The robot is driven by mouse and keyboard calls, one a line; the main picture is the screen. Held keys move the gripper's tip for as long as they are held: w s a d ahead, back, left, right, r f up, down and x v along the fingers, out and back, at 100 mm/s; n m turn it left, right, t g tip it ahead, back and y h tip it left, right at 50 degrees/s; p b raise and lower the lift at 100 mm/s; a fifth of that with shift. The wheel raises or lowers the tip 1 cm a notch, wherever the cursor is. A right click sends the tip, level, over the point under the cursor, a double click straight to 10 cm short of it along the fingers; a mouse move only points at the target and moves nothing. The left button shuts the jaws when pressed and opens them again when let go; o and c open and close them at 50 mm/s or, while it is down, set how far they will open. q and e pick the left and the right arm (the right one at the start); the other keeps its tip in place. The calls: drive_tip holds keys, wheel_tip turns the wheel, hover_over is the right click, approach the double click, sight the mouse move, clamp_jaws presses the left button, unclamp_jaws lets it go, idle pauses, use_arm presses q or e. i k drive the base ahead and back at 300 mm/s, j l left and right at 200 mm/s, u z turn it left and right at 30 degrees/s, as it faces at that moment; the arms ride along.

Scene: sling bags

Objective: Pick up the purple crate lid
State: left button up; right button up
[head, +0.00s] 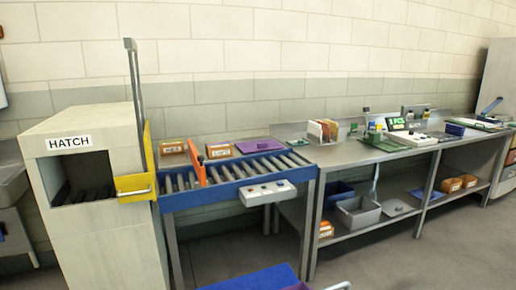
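A flat purple panel, which looks like the purple crate lid (260,145), lies at the back right of the roller conveyor (235,168), against the wall side. It lies flat and nothing is seen on top of it. Neither of my grippers shows in the head view.
Orange-brown boxes (219,151) sit left of the lid; an orange bar (195,162) stands across the rollers. A white button box (268,193) juts from the conveyor's front. The hatch cabinet (97,190) stands left, a cluttered steel bench (350,156) right. A blue surface (250,279) shows low in front.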

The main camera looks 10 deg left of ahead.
sight(246, 147)
drive_tip(key=i+l, duration=0.25)
drive_tip(key=i+l+u, duration=0.15)
drive_tip(key=i+l, duration=0.35)
drive_tip(key=l, duration=0.2)
drive_tip(key=i+l+u, duration=0.15)
drive_tip(key=i+l, duration=0.3)
drive_tip(key=l, duration=0.25)
drive_tip(key=i+l+u, duration=0.1)
drive_tip(key=i+l, duration=0.15)
drive_tip(key=i+l+u, duration=0.1)
drive_tip(key=l, duration=0.35)
drive_tip(key=i+l, duration=0.3)
drive_tip(key=l+u, duration=0.05)
drive_tip(key=l, duration=0.05)
